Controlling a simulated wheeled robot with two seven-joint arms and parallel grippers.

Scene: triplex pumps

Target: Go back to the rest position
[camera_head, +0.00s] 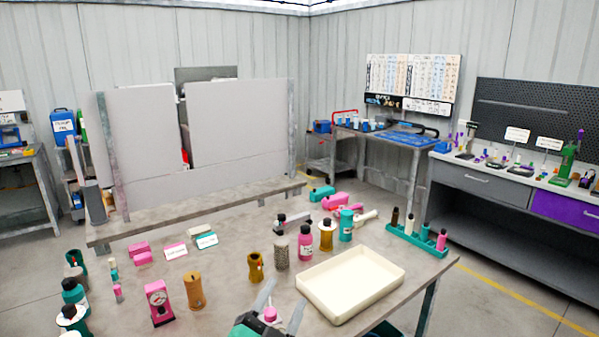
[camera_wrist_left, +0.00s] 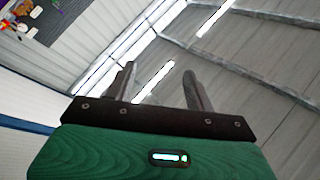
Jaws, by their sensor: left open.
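My left gripper (camera_head: 285,294) shows at the bottom middle of the head view, a green body with two grey fingers spread apart. My right gripper is in neither view.
The workbench (camera_head: 225,285) holds several bottles and pink and brown parts. A cream tray (camera_head: 335,312) lies right of my left gripper. A teal rack (camera_head: 415,243) with bottles stands at the right end. Grey panels (camera_head: 237,125) rise behind the bench.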

